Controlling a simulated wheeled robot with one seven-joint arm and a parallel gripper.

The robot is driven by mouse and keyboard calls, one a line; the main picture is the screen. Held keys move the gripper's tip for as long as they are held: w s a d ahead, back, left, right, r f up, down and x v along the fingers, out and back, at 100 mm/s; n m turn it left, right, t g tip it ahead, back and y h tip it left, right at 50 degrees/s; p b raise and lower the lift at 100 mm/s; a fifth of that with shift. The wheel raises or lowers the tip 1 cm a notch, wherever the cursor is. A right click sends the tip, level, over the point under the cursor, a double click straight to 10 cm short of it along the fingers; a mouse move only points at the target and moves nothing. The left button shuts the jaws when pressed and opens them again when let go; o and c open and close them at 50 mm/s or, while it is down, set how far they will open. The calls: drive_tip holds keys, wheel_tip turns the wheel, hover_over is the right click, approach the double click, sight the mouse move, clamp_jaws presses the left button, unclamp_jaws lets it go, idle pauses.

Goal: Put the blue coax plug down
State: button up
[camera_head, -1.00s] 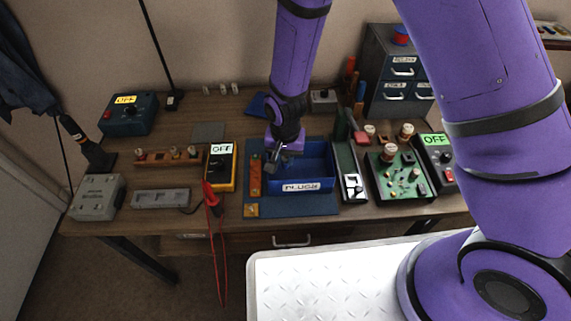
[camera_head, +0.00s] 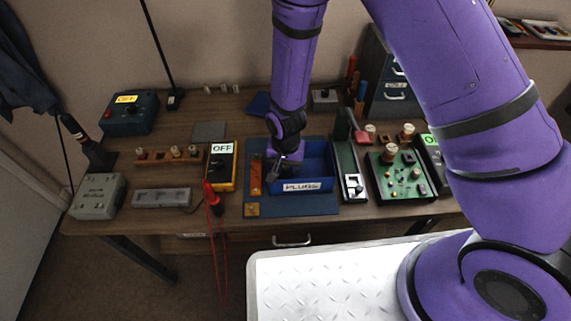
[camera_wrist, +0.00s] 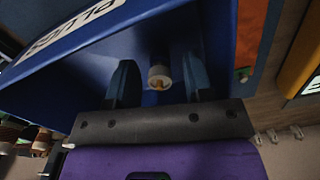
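The blue bin (camera_head: 330,178) labelled PLUGS stands on a dark blue mat on the bench. My gripper (camera_head: 280,168) points down inside the left part of this bin. In the wrist view my gripper (camera_wrist: 160,82) has its two dark fingers apart. A small plug (camera_wrist: 159,77) with a pale metal ring and a gold-coloured centre shows between them, with a visible gap on each side. Its body blends into the dark blue bin, so I cannot make out its colour or whether it rests on the floor. The bin wall (camera_wrist: 75,50) is close beside the fingers.
An orange strip (camera_head: 256,174) lies just left of the bin. A yellow meter (camera_head: 222,168) with red leads stands further left. A dark tray (camera_head: 350,183) and a green circuit board (camera_head: 400,178) stand to the right.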

wheel_tip(320, 180, up, 13)
drive_tip(key=s+d+r+n+t+y, duration=0.1)
drive_tip(key=d+r, duration=0.6)
drive_tip(key=r, duration=0.4)
drive_tip(key=s+d+r+t, duration=0.1)
drive_tip(key=d+r, duration=0.6)
drive_tip(key=r, duration=0.4)
drive_tip(key=s+d+r+t, duration=0.1)
drive_tip(key=s+d+r, duration=0.4)
drive_tip(key=s, duration=0.3)
drive_tip(key=s+d+r+n+t+h, duration=0.1)
drive_tip(key=s+d+r+t, duration=0.1)
drive_tip(key=s+d+r, duration=0.4)
drive_tip(key=s, duration=0.2)
drive_tip(key=shift+s+d+r+n, duration=0.25)
drive_tip(key=shift+s+d+n, duration=0.05)
drive_tip(key=shift+s+d, duration=0.05)
drive_tip(key=shift+w, duration=0.3)
